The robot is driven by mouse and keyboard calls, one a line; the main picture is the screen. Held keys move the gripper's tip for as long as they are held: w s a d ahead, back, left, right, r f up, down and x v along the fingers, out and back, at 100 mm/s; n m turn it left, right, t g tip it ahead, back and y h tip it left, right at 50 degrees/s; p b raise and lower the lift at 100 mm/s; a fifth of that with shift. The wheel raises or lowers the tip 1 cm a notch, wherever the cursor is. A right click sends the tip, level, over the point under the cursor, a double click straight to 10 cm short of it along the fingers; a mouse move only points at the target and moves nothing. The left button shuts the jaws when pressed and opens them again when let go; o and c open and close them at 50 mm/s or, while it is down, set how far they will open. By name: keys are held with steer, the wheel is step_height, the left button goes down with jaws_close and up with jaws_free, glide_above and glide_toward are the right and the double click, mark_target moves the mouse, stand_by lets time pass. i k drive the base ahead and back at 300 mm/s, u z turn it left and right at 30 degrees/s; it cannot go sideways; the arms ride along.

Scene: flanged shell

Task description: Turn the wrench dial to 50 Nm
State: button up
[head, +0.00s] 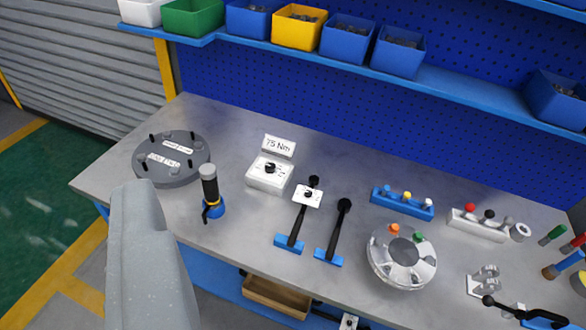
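A black-handled wrench (298,222) rests in a blue holder on the bench, near the middle of the head view. A white plate with a small dark dial (307,196) sits on its upper part; its marks are too small to read. A white box with a black knob (269,172) stands to its left, with a sign reading 75 Nm (278,146) behind it. Which setting either dial points to cannot be read. A grey part of my arm fills the lower left. My gripper's fingers do not show, and nothing is seen touching the wrench or the box.
A second black tool (334,232) stands close right of the wrench. A black cylindrical tool (210,192) and a grey flanged disc (172,160) are at left. A clear round flange (402,258) and blue and white racks are at right. Bins line the shelf above.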

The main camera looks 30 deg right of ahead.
mark_target(309, 193)
steer(key=z, duration=0.35)
steer(key=i, duration=0.9)
steer(key=z, duration=0.6)
